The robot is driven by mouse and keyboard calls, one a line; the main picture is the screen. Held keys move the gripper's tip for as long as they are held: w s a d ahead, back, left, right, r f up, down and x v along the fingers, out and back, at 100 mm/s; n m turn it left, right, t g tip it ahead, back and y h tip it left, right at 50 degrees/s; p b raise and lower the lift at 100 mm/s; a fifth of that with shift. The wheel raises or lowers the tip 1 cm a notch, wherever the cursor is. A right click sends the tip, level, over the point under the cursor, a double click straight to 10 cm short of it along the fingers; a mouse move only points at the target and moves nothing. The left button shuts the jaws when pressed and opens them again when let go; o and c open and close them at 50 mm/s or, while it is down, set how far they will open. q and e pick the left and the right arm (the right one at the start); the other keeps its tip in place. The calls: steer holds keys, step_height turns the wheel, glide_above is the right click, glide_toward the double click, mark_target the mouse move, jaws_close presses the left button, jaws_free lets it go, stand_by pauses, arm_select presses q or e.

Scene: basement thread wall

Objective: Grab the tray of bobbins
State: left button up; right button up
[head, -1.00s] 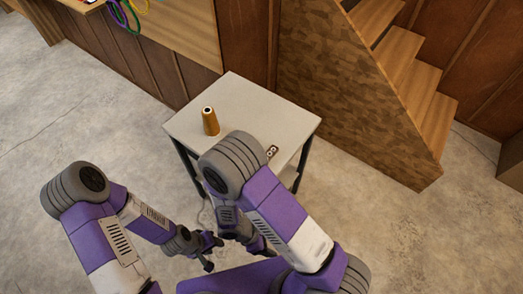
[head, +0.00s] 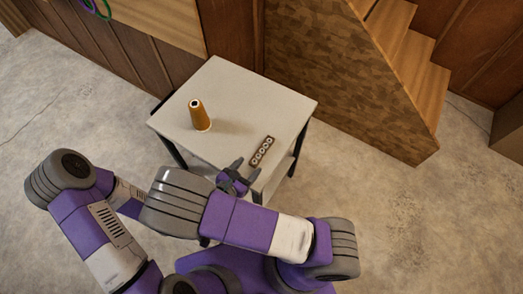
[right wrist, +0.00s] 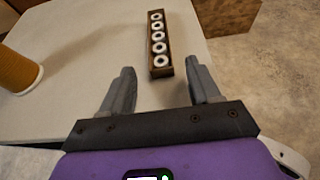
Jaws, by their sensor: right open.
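The tray of bobbins (head: 252,161) is a narrow dark wooden tray with several white bobbins in a row. It lies on the small white table (head: 235,90), near its right front part. In the right wrist view the tray (right wrist: 151,66) lies ahead of the fingers, its near end just beyond the gap between them. My right gripper (head: 242,171) is open and empty at the table's front edge, beside the tray's near end and apart from it. It also shows in the right wrist view (right wrist: 162,88). My left arm is at the lower left; its gripper is hidden.
A gold thread cone (head: 201,117) stands upright on the table, left of the tray; it shows at the left edge of the right wrist view (right wrist: 18,72). Wooden stairs (head: 398,75) rise behind on the right. The tabletop between cone and tray is clear.

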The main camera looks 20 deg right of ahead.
mark_target(262, 151)
steer(key=shift+x, duration=1.15)
steer(key=c, duration=1.1)
